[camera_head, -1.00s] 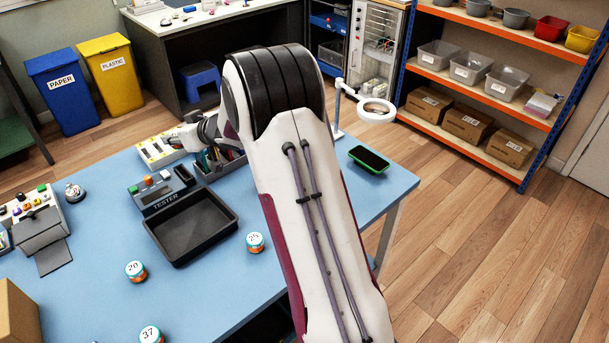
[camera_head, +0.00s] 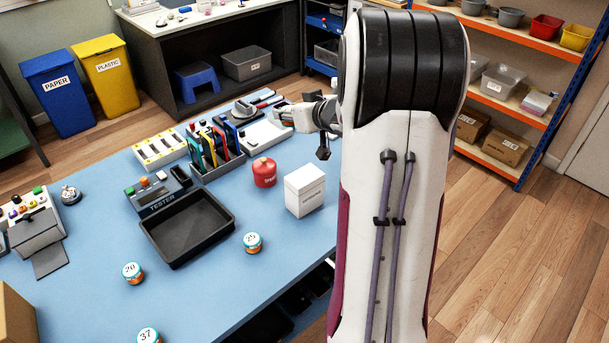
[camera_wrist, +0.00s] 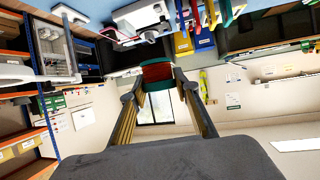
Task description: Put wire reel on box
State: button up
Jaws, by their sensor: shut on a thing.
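My gripper (camera_wrist: 158,84) is shut on the wire reel (camera_wrist: 157,72), which has green rims and a dark red winding. It sits between the two fingertips in the wrist view, clear of the table. In the head view my wrist shows left of the big arm link, and the reel is too small there to make out clearly. A white box (camera_head: 305,190) with small print stands upright on the blue table, below and in front of my wrist. Its top is bare.
A red canister (camera_head: 264,172) stands just left of the white box. Numbered jars (camera_head: 252,243) dot the table. A cardboard box (camera_head: 15,315) shows at the lower left edge.

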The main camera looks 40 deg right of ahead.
jog(key=s+a+f, duration=0.1)
jog(key=s+f, duration=0.1)
jog(key=s, duration=0.5)
jog(key=shift+a, duration=0.3)
jog(key=shift+s+f, duration=0.1)
send_over(305, 175)
jog(key=shift+f, duration=2.95)
jog(key=shift+f, duration=2.05)
jog(key=shift+f, duration=0.15)
jog(key=o, duration=1.2)
jog(key=shift+c, duration=0.2)
